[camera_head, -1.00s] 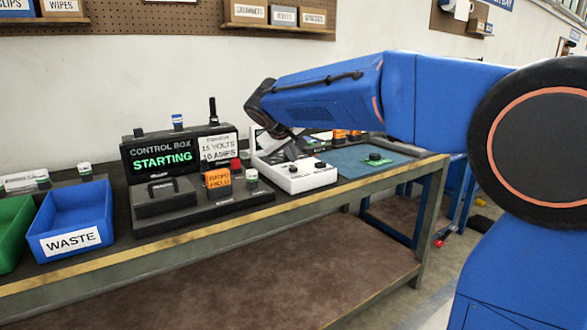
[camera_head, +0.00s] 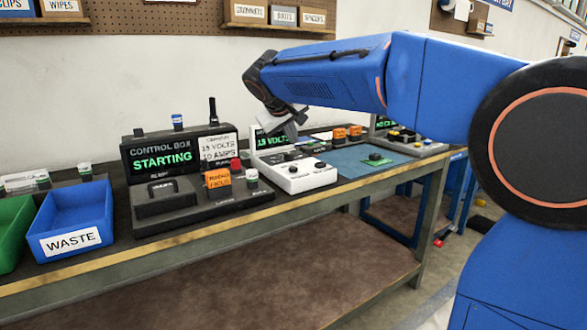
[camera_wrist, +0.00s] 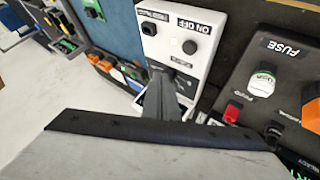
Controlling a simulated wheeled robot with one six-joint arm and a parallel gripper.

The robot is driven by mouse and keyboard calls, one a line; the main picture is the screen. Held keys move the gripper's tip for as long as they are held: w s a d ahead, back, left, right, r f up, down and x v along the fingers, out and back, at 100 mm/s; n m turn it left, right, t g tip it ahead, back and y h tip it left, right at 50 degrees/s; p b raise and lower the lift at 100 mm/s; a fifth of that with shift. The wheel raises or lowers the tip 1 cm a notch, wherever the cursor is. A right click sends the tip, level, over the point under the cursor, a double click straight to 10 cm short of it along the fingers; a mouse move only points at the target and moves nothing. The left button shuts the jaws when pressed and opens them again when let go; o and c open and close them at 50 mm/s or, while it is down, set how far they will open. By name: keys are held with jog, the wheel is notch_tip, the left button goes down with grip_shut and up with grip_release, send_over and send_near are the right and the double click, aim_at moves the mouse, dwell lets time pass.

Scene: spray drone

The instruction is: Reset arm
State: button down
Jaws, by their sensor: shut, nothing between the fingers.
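My gripper (camera_head: 290,130) is in the head view at the end of my blue arm, above the back of the white ON/OFF box (camera_head: 298,175). Its fingers are closed together with nothing between them. In the wrist view the shut fingers (camera_wrist: 165,100) point toward the white box (camera_wrist: 178,45), and they appear to be apart from it. The control box (camera_head: 178,153) stands to the left in the head view, and its screen reads "STARTING".
A blue WASTE bin (camera_head: 72,238) and a green bin (camera_head: 14,222) stand at the bench's left. An orange block (camera_head: 217,177) sits on the dark base before the control box. A blue mat (camera_head: 350,163) lies right of the white box. The air above the bench's left side is clear.

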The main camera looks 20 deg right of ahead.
jog(key=s+d+f+g+y, duration=0.1)
jog(key=s+d+f, duration=0.2)
jog(key=s, duration=0.4)
jog(key=s+d+f+m, duration=0.1)
jog(key=s+d+f, duration=0.15)
jog(key=s, duration=0.45)
jog(key=s+d+f+g+y, duration=0.1)
jog(key=s+d+f, duration=0.1)
jog(key=s+f, duration=0.35)
jog(key=s+f+m+y, duration=0.1)
jog(key=s+f, duration=0.6)
jog(key=s, duration=0.4)
jog(key=s+f+m+g+y, duration=0.1)
jog(key=s+f, duration=0.7)
jog(key=s, duration=0.3)
jog(key=shift+s+y, duration=0.3)
jog(key=shift+s, duration=0.05)
